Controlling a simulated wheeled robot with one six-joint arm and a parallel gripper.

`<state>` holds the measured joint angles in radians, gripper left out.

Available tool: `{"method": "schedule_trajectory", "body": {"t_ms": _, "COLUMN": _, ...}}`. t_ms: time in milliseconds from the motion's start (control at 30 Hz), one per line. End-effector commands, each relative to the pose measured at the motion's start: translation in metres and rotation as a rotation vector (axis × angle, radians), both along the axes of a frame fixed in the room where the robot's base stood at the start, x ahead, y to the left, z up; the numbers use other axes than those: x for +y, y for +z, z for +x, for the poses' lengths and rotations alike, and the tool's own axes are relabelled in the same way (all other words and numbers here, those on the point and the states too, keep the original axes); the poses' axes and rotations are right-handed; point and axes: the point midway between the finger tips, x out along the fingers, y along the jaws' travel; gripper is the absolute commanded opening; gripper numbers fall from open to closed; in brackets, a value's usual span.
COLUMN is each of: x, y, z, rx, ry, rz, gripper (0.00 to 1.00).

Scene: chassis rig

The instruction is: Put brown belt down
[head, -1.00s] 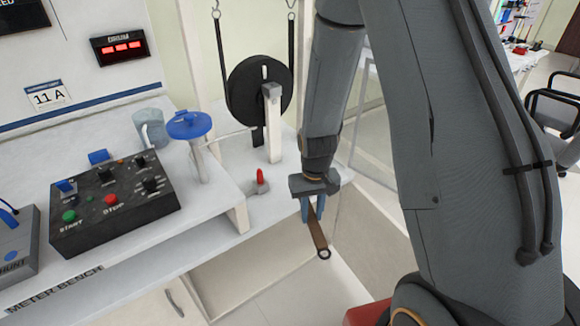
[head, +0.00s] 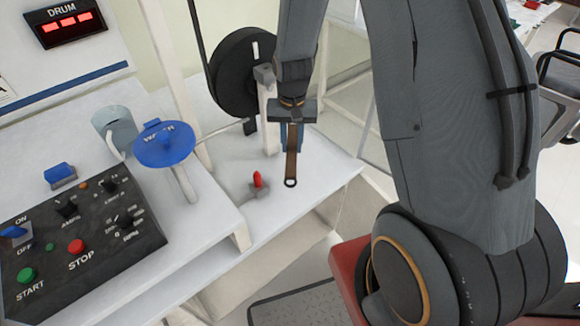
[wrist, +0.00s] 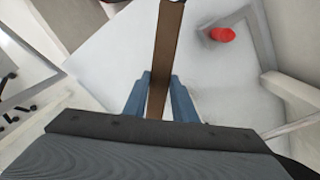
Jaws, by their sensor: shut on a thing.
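The brown belt (head: 291,160) is a short flat strap with a dark ring at its lower end in the head view. My gripper (head: 291,137) is shut on it, and the strap hangs down below the fingers. In the wrist view the belt (wrist: 165,50) runs between the two blue fingers of my gripper (wrist: 160,92) and out of the top of the picture. The belt appears in front of the bench's right part; I cannot tell whether its ring end touches the white top (head: 325,167).
A red-tipped lever (head: 257,182) stands left of the belt; its red tip also shows in the wrist view (wrist: 222,34). A black drum (head: 238,82) and white post are behind. Bare bench lies right.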

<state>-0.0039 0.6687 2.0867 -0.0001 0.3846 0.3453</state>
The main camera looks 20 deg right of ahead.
Motion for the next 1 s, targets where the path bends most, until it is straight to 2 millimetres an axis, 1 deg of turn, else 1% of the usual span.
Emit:
{"method": "schedule_trajectory", "body": {"t_ms": 33, "x": 0.000, "y": 0.003, "z": 0.003, "rx": 0.001, "ry": -0.029, "rz": 0.000, "gripper": 0.00}}
{"method": "schedule_trajectory", "body": {"t_ms": 67, "x": 0.000, "y": 0.002, "z": 0.004, "rx": 0.002, "ry": -0.043, "rz": 0.000, "gripper": 0.00}}
{"method": "schedule_trajectory", "body": {"t_ms": 300, "x": 0.000, "y": -0.036, "z": 0.005, "rx": 0.004, "ry": -0.056, "rz": 0.000, "gripper": 0.00}}
{"method": "schedule_trajectory", "body": {"t_ms": 400, "x": 0.001, "y": -0.046, "z": 0.005, "rx": 0.003, "ry": -0.055, "rz": 0.000, "gripper": 0.00}}
{"method": "schedule_trajectory", "body": {"t_ms": 567, "x": 0.002, "y": -0.058, "z": 0.005, "rx": 0.004, "ry": -0.052, "rz": 0.000, "gripper": 0.00}}
{"method": "schedule_trajectory", "body": {"t_ms": 700, "x": 0.002, "y": -0.077, "z": 0.005, "rx": 0.004, "ry": -0.051, "rz": 0.000, "gripper": 0.00}}
{"method": "schedule_trajectory", "body": {"t_ms": 800, "x": 0.002, "y": -0.088, "z": 0.005, "rx": 0.002, "ry": -0.051, "rz": 0.000, "gripper": 0.00}}
{"method": "schedule_trajectory", "body": {"t_ms": 900, "x": 0.002, "y": -0.093, "z": 0.005, "rx": 0.001, "ry": -0.051, "rz": 0.000, "gripper": 0.00}}
{"method": "schedule_trajectory", "body": {"t_ms": 1000, "x": 0.002, "y": -0.093, "z": 0.006, "rx": 0.000, "ry": -0.051, "rz": 0.000, "gripper": 0.00}}
